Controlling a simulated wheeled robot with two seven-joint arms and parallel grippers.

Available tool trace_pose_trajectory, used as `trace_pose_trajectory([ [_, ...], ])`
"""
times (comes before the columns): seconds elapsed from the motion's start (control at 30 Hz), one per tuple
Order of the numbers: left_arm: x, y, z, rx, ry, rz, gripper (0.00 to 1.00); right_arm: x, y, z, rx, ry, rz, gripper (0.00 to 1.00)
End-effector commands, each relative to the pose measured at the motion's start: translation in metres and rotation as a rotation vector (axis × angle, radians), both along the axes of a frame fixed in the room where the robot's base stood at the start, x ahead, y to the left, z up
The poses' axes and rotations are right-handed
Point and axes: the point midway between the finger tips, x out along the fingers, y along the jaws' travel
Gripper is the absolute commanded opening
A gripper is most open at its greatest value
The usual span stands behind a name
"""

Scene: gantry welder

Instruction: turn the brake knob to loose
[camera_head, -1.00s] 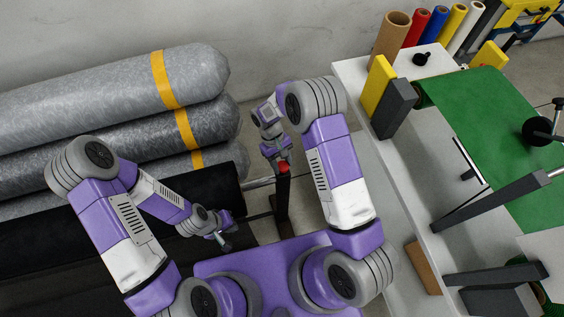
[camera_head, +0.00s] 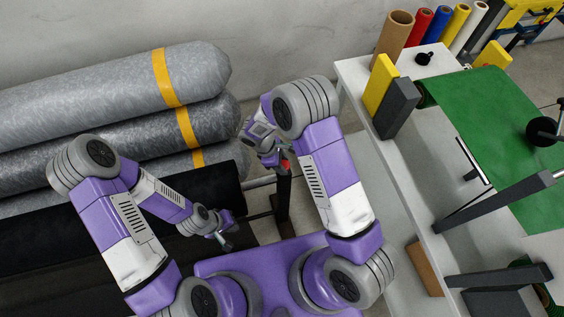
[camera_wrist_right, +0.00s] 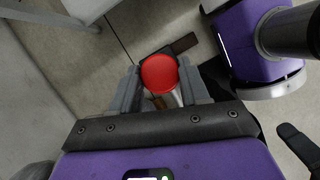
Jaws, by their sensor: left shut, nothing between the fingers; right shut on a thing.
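The red brake knob (camera_head: 285,164) sits at the top of a dark upright post (camera_head: 283,195) beside the end of the black roll. In the right wrist view the round red knob (camera_wrist_right: 159,73) lies between the two grey fingers. My right gripper (camera_head: 276,163) is shut on the knob; in the head view the wrist partly covers it. My left gripper (camera_head: 227,243) is shut and empty, low in front of the black roll (camera_head: 110,215), apart from the knob.
Grey wrapped rolls with yellow bands (camera_head: 165,77) are stacked at the left. A white table (camera_head: 355,75) with green material (camera_head: 490,100) stands at the right, close to my right arm. A metal bar (camera_head: 258,182) runs from the black roll to the post.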

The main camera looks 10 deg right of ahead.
Motion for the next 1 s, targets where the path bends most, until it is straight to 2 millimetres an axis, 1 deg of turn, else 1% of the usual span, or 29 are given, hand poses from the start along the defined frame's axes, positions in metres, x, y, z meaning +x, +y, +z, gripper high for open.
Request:
trace_pose_trajectory([
  [0.1,0.0000,0.0000,-0.0012,0.000,0.000,0.000,0.00,-0.0005,0.0002,0.0001,0.000,-0.001,0.061,0.15],
  [0.3,-0.0001,0.0000,-0.0019,0.000,0.000,0.000,0.00,-0.0010,-0.0001,-0.0001,0.000,0.000,0.125,0.15],
  [0.87,0.0000,0.0000,-0.0022,0.000,0.000,0.000,0.00,-0.0007,-0.0003,0.0001,-0.001,0.000,0.150,0.15],
  [0.9,0.0000,0.0000,-0.0022,0.000,0.000,0.000,0.00,-0.0007,-0.0003,0.0001,-0.001,0.000,0.150,0.51],
  [1.0,0.0000,0.0000,-0.0021,0.000,0.000,0.000,0.00,-0.0008,-0.0002,0.0001,0.000,-0.001,0.150,0.67],
])
